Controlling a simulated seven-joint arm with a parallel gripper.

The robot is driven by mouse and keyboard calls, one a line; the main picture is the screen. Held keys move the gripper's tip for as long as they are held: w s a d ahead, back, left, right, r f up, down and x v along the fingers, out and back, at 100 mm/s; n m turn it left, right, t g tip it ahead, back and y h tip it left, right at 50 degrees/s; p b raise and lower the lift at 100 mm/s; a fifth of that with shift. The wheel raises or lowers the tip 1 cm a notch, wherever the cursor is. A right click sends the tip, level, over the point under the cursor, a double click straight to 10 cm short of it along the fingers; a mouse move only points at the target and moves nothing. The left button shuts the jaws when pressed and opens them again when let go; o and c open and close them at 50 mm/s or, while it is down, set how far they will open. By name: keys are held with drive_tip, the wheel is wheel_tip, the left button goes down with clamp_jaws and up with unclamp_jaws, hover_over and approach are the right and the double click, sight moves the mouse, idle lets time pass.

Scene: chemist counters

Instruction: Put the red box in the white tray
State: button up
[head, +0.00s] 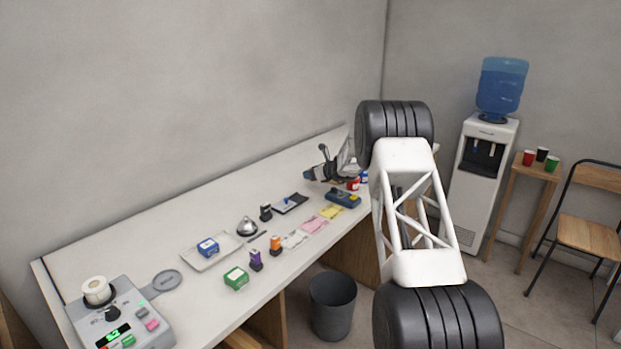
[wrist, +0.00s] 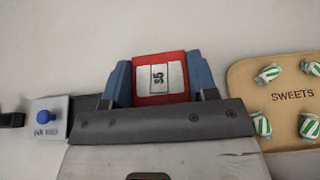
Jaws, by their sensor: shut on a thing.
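The red box (wrist: 160,78), with a white label on its face, sits between the two blue fingers of my gripper (wrist: 160,82) in the wrist view. The gripper is shut on it. In the head view my gripper (head: 322,172) is over the far part of the counter, and its hold on the box is not clear there. The white tray (head: 196,262) lies on the near left part of the counter, well away from the gripper. A blue box (head: 208,247) is in the tray.
A bell (head: 247,226), small stamps and a green box (head: 236,278) stand around the tray. A scale (head: 120,318) is at the near left. A small red item (head: 353,184) stands near the gripper. A sweets board (wrist: 285,100) is at the wrist view's right.

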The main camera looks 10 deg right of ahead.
drive_tip(key=shift+w+f, duration=0.2)
drive_tip(key=shift+w, duration=1.95)
drive_tip(key=shift+f, duration=1.7)
drive_tip(key=shift+f, duration=0.15)
drive_tip(key=o, duration=0.9)
drive_tip(key=shift+o, duration=0.2)
drive_tip(key=shift+v, duration=6.05)
